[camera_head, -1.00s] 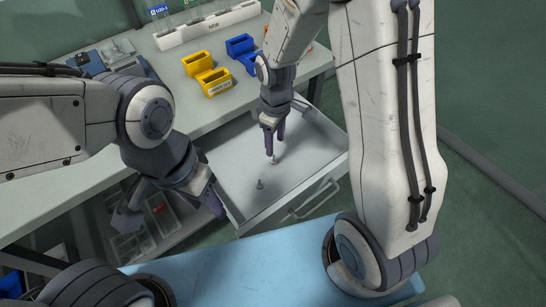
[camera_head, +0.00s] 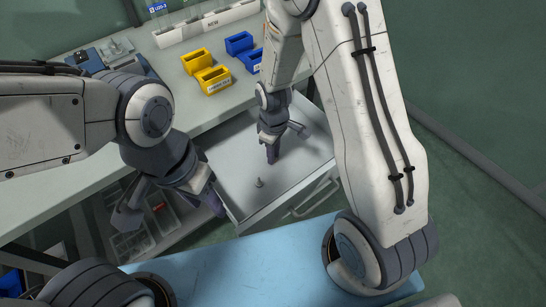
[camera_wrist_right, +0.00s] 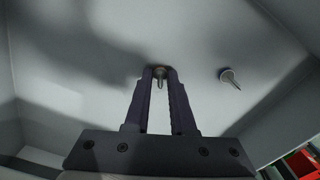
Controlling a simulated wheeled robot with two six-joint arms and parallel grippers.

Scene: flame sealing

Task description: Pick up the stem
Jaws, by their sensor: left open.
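One small grey metal stem (camera_head: 259,184) stands upright on the white drawer's floor (camera_head: 229,179). It also shows in the right wrist view (camera_wrist_right: 229,77), to the right of my right gripper. Another stem (camera_wrist_right: 160,74) lies between the fingertips of my right gripper (camera_wrist_right: 160,72); in the head view it is hidden by the fingers. My right gripper (camera_head: 271,156) points down into the drawer with a narrow gap between its fingers. I cannot tell whether the fingers press on that stem. My left gripper (camera_head: 172,209) is open and empty, left of the drawer.
The drawer's raised walls and handle (camera_head: 313,200) surround the work area. Yellow bins (camera_head: 212,80) and blue bins (camera_head: 240,44) stand on the table behind, with a white rack (camera_head: 205,26) further back. A parts tray (camera_head: 132,243) is below left.

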